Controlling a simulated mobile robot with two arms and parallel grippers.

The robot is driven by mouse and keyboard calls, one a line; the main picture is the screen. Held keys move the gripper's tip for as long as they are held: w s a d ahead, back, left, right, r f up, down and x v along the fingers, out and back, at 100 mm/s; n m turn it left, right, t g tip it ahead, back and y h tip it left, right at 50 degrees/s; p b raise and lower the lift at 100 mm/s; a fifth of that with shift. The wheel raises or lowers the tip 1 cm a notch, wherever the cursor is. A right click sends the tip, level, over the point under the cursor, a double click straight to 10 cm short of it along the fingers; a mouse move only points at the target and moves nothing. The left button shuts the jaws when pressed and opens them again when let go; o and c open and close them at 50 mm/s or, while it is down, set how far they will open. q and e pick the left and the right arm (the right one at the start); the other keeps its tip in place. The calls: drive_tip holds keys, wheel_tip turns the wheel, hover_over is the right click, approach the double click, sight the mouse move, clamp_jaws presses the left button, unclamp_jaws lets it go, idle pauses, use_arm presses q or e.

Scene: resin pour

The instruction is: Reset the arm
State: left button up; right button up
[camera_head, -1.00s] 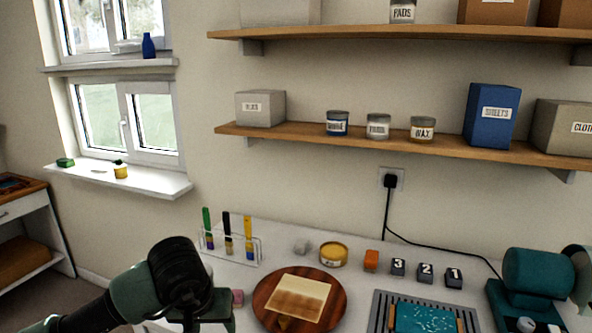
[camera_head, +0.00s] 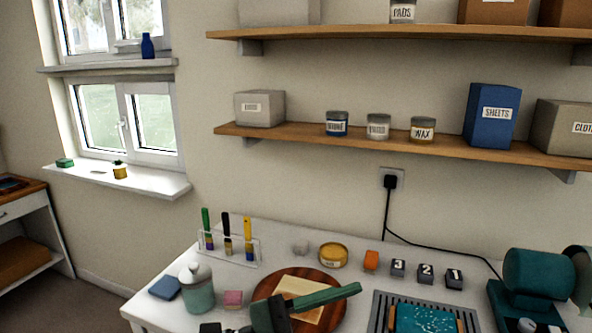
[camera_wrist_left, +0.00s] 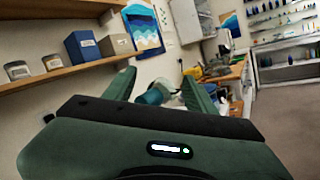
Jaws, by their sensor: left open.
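My left gripper (camera_head: 345,293) is low in the head view, reaching in front of the round wooden board (camera_head: 262,293) and the pale sheet (camera_head: 290,285) on it. It points to the right, with one long green finger clearly visible, and hides part of the board and sheet. In the left wrist view the left gripper (camera_wrist_left: 160,92) shows two green fingers spread apart with nothing between them. It faces along the wall and into the room. Whether it touches anything cannot be told. My right gripper is in neither view.
A lidded jar (camera_head: 198,292), blue block (camera_head: 165,287) and pink block (camera_head: 233,298) stand left of the board. A teal tray (camera_head: 430,318) and green machine (camera_head: 540,275) are right.

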use_arm(q)
drive_tip(key=w+a+r+n+t+y, duration=0.1)
drive_tip(key=w+a+n+t+y, duration=0.45)
drive_tip(key=n, duration=0.75)
drive_tip(key=w+a+r+n+t+y, duration=0.2)
drive_tip(key=a+n+t, duration=0.5)
drive_tip(key=n+t, duration=0.45)
drive_tip(key=a+f+n+g+y, duration=0.3)
drive_tip(key=a+f+n+y, duration=0.4)
drive_tip(key=f+n, duration=0.35)
drive_tip(key=a+f+n+g+y, duration=0.2)
drive_tip(key=a+f+n+y, duration=0.5)
drive_tip(key=f+n, duration=0.3)
drive_tip(key=s+a+f+n+g+h, duration=0.1)
drive_tip(key=s+f+n+g, duration=0.45)
drive_tip(key=s+f, duration=0.45)
drive_tip(key=s+f+n+g+h, duration=0.1)
drive_tip(key=s+f+n+g, duration=0.55)
drive_tip(key=s, duration=0.55)
wheel_tip(320, 180, down, 27)
drive_tip(key=s+m+g, duration=0.2)
drive_tip(key=s+a+f+g, duration=0.1)
drive_tip(key=s+a+f, duration=0.2)
drive_tip(key=s+f, duration=1.4)
drive_tip(key=shift+a+f+y, duration=0.15)
drive_tip(key=shift+y, duration=0.2)
